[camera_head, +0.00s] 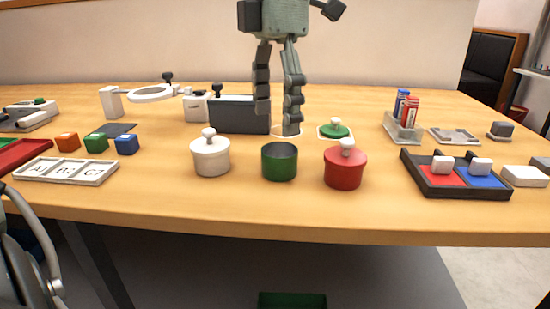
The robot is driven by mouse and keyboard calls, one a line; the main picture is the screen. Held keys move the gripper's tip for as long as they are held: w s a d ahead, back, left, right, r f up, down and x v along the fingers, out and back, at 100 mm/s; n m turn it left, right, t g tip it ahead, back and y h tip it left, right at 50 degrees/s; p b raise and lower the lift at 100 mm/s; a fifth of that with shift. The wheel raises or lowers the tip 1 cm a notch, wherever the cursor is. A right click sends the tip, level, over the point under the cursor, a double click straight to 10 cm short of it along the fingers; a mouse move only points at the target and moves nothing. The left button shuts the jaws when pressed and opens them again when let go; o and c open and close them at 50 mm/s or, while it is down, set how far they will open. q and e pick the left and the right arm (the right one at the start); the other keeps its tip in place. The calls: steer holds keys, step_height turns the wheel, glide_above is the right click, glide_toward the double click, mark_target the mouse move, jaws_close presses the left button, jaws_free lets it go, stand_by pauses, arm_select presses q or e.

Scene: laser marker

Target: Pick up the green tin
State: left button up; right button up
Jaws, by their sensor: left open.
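The green tin (280,163) stands upright on the table near its front, open at the top with no lid on it. A green lid with a white knob (335,130) lies on a small white mat behind it and to the right. My left gripper (277,120) points down from the top of the view, its two fingers apart. Its fingertips appear just above and behind the tin in the picture, apart from it, with nothing between them. The exact height and depth gap cannot be told. My right gripper is not in view.
A white lidded tin (210,157) stands left of the green tin and a red lidded tin (345,168) right of it. A dark grey box (239,115) is behind. A black tray (455,188) is at right, a white lettered tray (66,170) at left. The front strip is clear.

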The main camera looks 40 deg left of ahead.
mark_target(275, 152)
arm_select(q)
step_height(275, 152, down, 3)
steer(key=shift+s+d+r, duration=0.1)
steer(key=shift+s+r, duration=0.05)
step_height(275, 152, down, 4)
steer(key=shift+s+r, duration=0.1)
steer(key=shift+r, duration=0.05)
steer(key=shift+f, duration=0.35)
steer(key=c, duration=1.3)
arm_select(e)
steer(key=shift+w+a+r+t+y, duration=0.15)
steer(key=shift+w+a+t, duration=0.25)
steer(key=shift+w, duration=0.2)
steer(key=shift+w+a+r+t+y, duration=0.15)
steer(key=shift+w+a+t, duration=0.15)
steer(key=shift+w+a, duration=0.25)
arm_select(q)
steer(key=shift+r, duration=0.15)
steer(key=shift+c, duration=0.2)
